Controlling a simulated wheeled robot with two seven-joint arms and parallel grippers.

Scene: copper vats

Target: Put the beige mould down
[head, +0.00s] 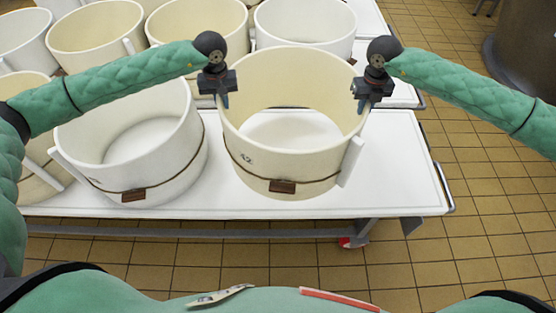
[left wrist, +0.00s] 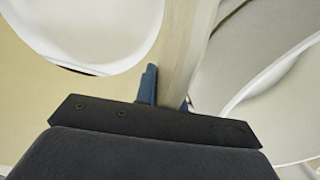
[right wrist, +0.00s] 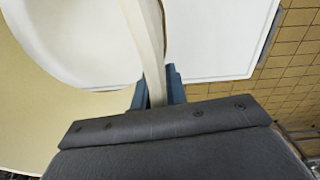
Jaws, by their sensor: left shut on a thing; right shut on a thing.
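The beige mould (head: 285,165) is a large open ring with a cord, a brown tag and the number 42 on its front. It is upright at the near right of the white table (head: 400,190). Whether its base touches the table top I cannot tell. My left gripper (head: 222,98) is shut on its left rim, and the rim (left wrist: 185,50) runs between the blue fingers in the left wrist view. My right gripper (head: 364,102) is shut on its right rim, and the wall (right wrist: 150,45) shows between the fingers in the right wrist view.
A white mould (head: 135,150) stands close on the left. More moulds, such as a cream one (head: 95,28) and a white one (head: 305,25), stand behind on another table. The table top is bare to the right of the beige mould. Tiled floor (head: 480,200) lies beyond.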

